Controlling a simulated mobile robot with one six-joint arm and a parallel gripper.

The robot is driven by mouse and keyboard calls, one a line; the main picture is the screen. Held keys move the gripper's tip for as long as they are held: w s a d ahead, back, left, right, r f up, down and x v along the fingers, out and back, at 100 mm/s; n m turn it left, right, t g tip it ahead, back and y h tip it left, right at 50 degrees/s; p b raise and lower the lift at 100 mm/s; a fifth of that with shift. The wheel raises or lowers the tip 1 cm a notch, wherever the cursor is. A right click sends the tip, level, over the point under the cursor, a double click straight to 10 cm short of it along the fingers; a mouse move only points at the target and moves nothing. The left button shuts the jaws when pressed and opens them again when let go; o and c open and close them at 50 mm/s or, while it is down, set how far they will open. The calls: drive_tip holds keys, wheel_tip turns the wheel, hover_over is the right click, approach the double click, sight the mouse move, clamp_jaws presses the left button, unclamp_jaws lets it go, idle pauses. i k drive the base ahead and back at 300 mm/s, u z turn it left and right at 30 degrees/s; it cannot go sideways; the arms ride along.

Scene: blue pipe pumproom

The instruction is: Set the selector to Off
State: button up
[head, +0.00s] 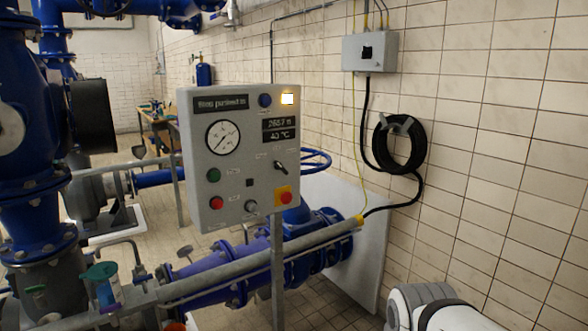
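A grey control panel (240,150) stands on a post in the middle of the head view. A small black selector (280,167) sits on its right side, with its handle tilted, upper left to lower right. The small labels around it are too small to read, so I cannot tell which position it points to. A second, round grey knob (250,206) is near the panel's lower edge. My gripper is not in view; only a white and grey part of my arm shows at the bottom right, apart from the panel.
The panel also has a gauge (223,137), a green button (213,174), a red button (216,202) and a red knob on a yellow plate (284,195). A wall box (370,52) with a black switch and a coiled black hose (400,144) are at right. Blue pipes (230,270) run below.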

sight(277, 165)
drive_tip(key=u, duration=0.05)
drive_tip(key=i, duration=1)
drive_tip(key=z, duration=0.05)
